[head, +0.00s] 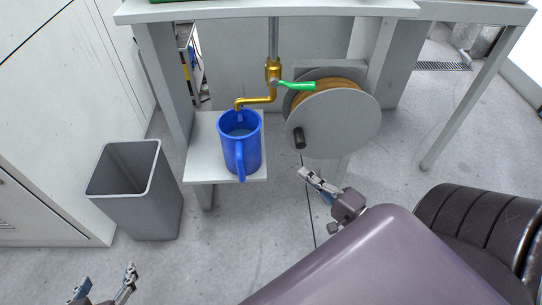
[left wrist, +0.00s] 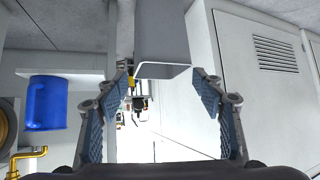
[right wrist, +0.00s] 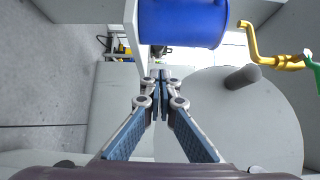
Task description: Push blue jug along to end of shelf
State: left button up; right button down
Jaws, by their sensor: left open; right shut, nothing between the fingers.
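The blue jug (head: 239,146) stands upright on the small white shelf (head: 204,160) under the brass tap (head: 272,75), its handle facing me. It also shows in the left wrist view (left wrist: 46,102) and in the right wrist view (right wrist: 183,22). My right gripper (head: 303,172) is shut and empty, to the right of the jug and shelf and apart from them in the head view. My left gripper (head: 106,274) is open and empty at the lower left, far from the jug; in its wrist view (left wrist: 166,84) the fingers are spread wide.
A grey bin (head: 130,190) stands on the floor left of the shelf. A hose reel (head: 333,123) with a dark knob is right of the jug. The tap has a green handle (head: 297,85). A bench (head: 270,10) is above. Floor in front of the shelf is clear.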

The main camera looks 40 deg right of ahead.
aim_at(258, 160)
pick_arm(q)
jog(key=w+d+r+t+h+b, duration=0.1)
jog(key=w+d+r+t, duration=0.1)
jog(key=r, duration=0.6)
jog(key=w+d+r+t+h+b, duration=0.1)
jog(key=w+r+t+b, duration=0.1)
jog(key=w+r+t, duration=0.2)
jog(key=shift+d+r+t+h, duration=0.4)
jog(key=shift+r+t, duration=0.8)
jog(key=shift+r, duration=0.8)
pick_arm(e)
jog(key=w+a, duration=0.4)
jog(key=w, duration=0.7)
jog(key=shift+a, duration=0.4)
